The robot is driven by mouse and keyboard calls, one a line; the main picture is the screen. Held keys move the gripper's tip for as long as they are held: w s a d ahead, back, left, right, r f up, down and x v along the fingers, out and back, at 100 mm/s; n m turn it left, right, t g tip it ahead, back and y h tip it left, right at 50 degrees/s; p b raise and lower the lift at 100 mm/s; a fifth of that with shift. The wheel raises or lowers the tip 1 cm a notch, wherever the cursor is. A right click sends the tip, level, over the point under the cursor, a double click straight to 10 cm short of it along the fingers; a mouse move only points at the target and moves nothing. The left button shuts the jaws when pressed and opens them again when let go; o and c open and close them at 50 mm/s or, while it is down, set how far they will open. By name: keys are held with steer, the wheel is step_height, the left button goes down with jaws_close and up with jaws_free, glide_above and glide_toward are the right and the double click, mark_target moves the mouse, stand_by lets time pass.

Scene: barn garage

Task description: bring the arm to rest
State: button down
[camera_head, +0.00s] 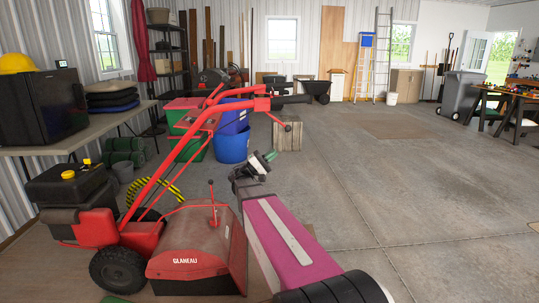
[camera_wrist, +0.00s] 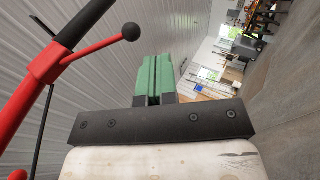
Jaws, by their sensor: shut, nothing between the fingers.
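My gripper (camera_head: 267,158) is in the middle of the head view, at the far end of my purple arm, which stretches forward over the floor. In the wrist view, the green fingers of my gripper (camera_wrist: 154,78) lie side by side, shut, with nothing held. The red tiller (camera_head: 190,247) stands on the floor just left of my arm. Its red handlebar rises behind and left of my gripper. Part of the red handlebar (camera_wrist: 32,82), with a black ball knob, shows at the left of the wrist view, apart from the fingers.
A wooden crate (camera_head: 288,137) and a blue bin (camera_head: 232,146) stand beyond my gripper. A table (camera_head: 65,138) with a black box (camera_head: 46,103) is at the left. The concrete floor (camera_head: 400,180) on the right is wide and clear, up to a grey wheeled bin (camera_head: 461,94).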

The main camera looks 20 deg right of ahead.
steer(key=s+f+n+t+y, duration=0.1)
steer(key=s+f+y, duration=0.45)
steer(key=f, duration=0.45)
steer(key=s+f+n+t+y, duration=0.1)
steer(key=s+f+y, duration=0.3)
steer(key=f+y, duration=0.5)
steer(key=s+a+f+m+y, duration=0.1)
steer(key=s+a+f+y, duration=0.2)
steer(key=a+f+y, duration=0.2)
steer(key=s+a+f+m+y, duration=0.1)
steer(key=s+a+f+y, duration=0.3)
steer(key=a+f, duration=0.3)
steer(key=a+y, duration=0.1)
steer(key=a, duration=0.3)
steer(key=shift+s+f, duration=0.25)
steer(key=shift+f, duration=0.05)
steer(key=shift+a, duration=0.1)
